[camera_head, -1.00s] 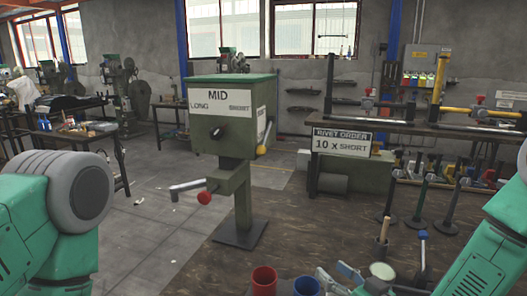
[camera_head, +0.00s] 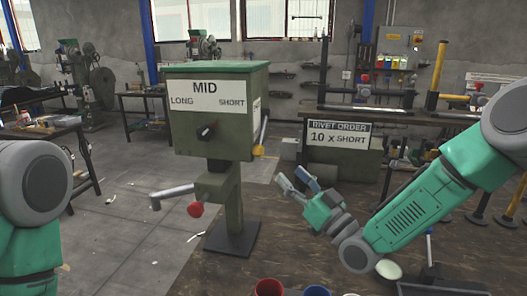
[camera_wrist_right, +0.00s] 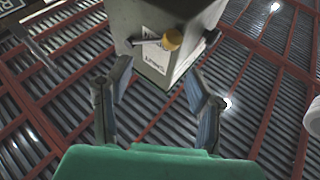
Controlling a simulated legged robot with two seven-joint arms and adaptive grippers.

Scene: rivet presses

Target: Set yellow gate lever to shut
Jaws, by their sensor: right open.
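The green press box (camera_head: 215,140) stands on a post and is labelled MID, LONG and SHORT. The yellow gate lever (camera_head: 258,151) is on its right side: a thin grey rod slanting down to a yellow knob. In the right wrist view the yellow knob (camera_wrist_right: 172,39) shows ahead, above the gap between the fingers. My right gripper (camera_head: 296,181) is open and empty, to the right of the knob and a little lower, apart from it. Its spread fingers also show in the wrist view (camera_wrist_right: 158,82). My left gripper is out of view.
A black knob (camera_head: 207,130) is on the box front, with a red-balled crank (camera_head: 195,209) below. A rivet order sign (camera_head: 339,134) reads 10 x SHORT behind my right gripper. Red (camera_head: 269,288) and blue (camera_head: 317,291) cups are at the bottom edge.

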